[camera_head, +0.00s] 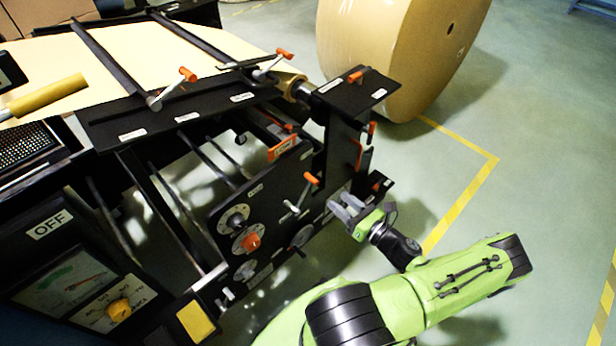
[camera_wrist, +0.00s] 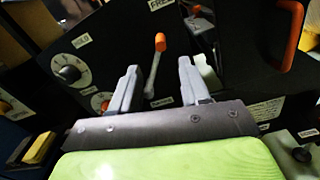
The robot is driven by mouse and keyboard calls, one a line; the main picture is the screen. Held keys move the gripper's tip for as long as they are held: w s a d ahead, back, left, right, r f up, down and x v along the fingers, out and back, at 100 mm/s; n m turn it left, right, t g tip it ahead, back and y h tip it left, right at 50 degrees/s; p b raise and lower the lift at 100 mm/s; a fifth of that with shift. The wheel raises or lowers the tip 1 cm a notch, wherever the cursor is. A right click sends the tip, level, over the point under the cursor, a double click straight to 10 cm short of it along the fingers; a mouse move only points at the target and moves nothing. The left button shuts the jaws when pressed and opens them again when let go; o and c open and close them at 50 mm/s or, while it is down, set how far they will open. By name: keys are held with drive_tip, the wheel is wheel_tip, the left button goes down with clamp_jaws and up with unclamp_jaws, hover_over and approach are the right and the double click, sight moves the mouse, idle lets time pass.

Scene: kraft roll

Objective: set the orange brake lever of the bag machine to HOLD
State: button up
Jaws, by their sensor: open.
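An orange-tipped lever (camera_wrist: 157,60) stands nearly upright on the dark panel in the wrist view, its tip just below a label reading FREE (camera_wrist: 161,4). What looks like the same lever (camera_head: 311,181) shows in the head view on the side panel of the bag machine (camera_head: 226,208). My gripper (camera_head: 347,209) is open and empty, to the right of the lever in the head view. In the wrist view my gripper's fingers (camera_wrist: 159,72) lie either side of the lever in the picture; contact cannot be told.
Dials and an orange knob (camera_head: 251,242) sit left of the lever. An orange handle (camera_wrist: 289,35) is at upper right in the wrist view. Other orange-tipped levers (camera_head: 187,75) stand on top. A large paper roll (camera_head: 385,50) stands behind. Floor at right is clear.

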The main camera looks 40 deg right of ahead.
sight(313, 178)
drive_tip(key=w+b, duration=0.2)
drive_tip(key=w, duration=1)
drive_tip(key=shift+w+a+f, duration=0.1)
drive_tip(key=shift+w, duration=0.05)
clamp_jaws()
